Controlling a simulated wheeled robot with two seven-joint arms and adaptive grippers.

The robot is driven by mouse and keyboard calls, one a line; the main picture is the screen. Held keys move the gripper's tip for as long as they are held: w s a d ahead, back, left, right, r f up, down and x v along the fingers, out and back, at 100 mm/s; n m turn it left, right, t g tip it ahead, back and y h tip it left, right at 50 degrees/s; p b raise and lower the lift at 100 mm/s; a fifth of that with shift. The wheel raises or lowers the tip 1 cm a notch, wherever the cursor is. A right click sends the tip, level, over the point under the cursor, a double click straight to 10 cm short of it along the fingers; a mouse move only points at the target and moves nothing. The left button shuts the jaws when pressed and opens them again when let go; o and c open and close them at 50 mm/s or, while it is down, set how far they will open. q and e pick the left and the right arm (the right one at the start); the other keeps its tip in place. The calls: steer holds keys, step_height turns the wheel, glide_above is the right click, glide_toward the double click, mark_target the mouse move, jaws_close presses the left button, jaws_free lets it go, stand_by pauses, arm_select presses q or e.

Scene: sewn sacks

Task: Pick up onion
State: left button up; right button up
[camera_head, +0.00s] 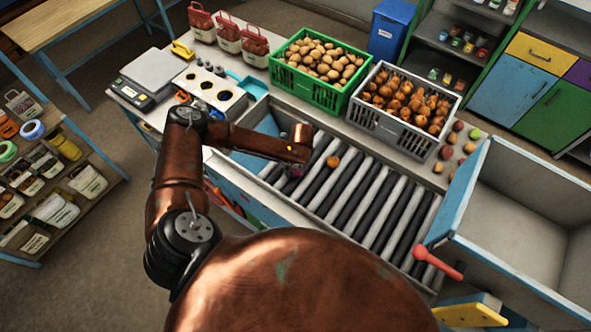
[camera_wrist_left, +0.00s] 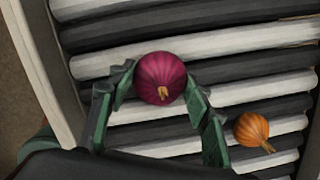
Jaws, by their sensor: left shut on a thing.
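A purple-red onion (camera_wrist_left: 161,78) sits between the two green fingers of my left gripper (camera_wrist_left: 157,92) in the left wrist view. The fingers are shut on its sides, over the roller conveyor (camera_wrist_left: 110,40). In the head view, the left gripper (camera_head: 297,160) is over the upper left part of the rollers, mostly hidden by its arm; a bit of the purple onion (camera_head: 296,172) shows below it. An orange onion (camera_head: 333,161) lies on the rollers just right of the gripper; it also shows in the left wrist view (camera_wrist_left: 252,130). My right gripper is not in view.
Behind the rollers stand a green crate (camera_head: 320,94) of potatoes and a grey crate (camera_head: 408,143) of brown onions. A large open bin (camera_head: 461,236) stands at the right. A scale (camera_head: 147,76) is at the back left. The lower rollers are clear.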

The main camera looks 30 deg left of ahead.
arm_select(q)
steer(key=c, duration=0.4)
steer(key=shift+c, duration=0.2)
